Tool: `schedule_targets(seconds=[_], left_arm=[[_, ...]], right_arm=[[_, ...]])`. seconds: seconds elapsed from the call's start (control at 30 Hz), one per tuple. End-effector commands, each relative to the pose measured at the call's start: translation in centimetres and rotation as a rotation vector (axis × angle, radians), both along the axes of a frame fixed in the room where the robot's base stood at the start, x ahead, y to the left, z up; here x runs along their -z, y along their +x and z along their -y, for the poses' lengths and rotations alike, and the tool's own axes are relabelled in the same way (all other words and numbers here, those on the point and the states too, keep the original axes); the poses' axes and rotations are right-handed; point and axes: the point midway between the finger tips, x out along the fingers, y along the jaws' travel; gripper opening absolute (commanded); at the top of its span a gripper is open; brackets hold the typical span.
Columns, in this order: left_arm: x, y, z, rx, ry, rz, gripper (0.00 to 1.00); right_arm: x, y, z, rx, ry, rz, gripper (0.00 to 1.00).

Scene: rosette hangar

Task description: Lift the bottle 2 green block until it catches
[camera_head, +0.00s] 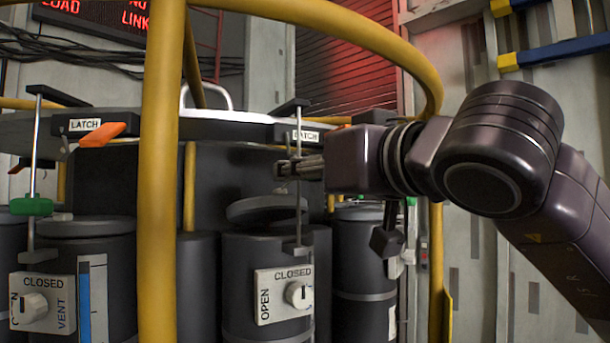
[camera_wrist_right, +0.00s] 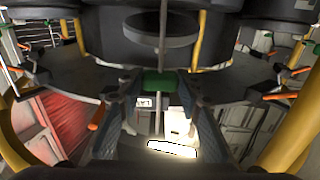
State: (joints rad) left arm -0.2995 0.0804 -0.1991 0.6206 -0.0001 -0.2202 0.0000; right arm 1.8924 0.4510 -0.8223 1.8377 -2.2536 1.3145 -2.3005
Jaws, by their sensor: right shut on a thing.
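My right gripper (camera_head: 300,167) reaches in from the right and is closed around the thin upright rod (camera_head: 299,205) in front of the middle bottle (camera_head: 240,255). In the right wrist view, a green block (camera_wrist_right: 158,82) sits on this rod between the two fingers (camera_wrist_right: 160,88). The fingers hide this block in the head view. The gripper is below the plate edge with the LATCH label (camera_head: 305,136) and above the rod's lower bracket (camera_head: 296,248). No bottle number is readable. My left gripper is not in view.
Another green block (camera_head: 31,207) is on the left rod, with an orange latch handle (camera_head: 102,134) near it. A thick yellow post (camera_head: 160,200) and a curved yellow rail (camera_head: 340,30) stand close to my arm. The bottle's white OPEN/CLOSED panel (camera_head: 270,305) is below.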

Motion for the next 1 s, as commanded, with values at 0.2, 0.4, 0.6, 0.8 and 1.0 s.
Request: schedule_targets(seconds=[0.2, 0.4, 0.6, 0.8, 1.0], left_arm=[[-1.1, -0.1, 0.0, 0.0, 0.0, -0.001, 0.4], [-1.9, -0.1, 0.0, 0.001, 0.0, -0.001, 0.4], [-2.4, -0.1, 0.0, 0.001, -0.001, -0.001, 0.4], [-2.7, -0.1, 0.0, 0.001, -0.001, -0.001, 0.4], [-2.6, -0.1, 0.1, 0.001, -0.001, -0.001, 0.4]], right_arm=[[-1.7, -0.1, 0.1, 0.0, 0.005, 0.007, 0.0], [-2.7, 0.0, 0.1, 0.001, 0.005, 0.006, 0.0], [-3.6, -0.1, 0.1, 0.002, 0.005, 0.009, 0.0], [-4.6, 0.0, 0.1, 0.002, 0.005, 0.007, 0.0], [-4.6, 0.0, 0.1, 0.001, 0.003, 0.006, 0.0]])
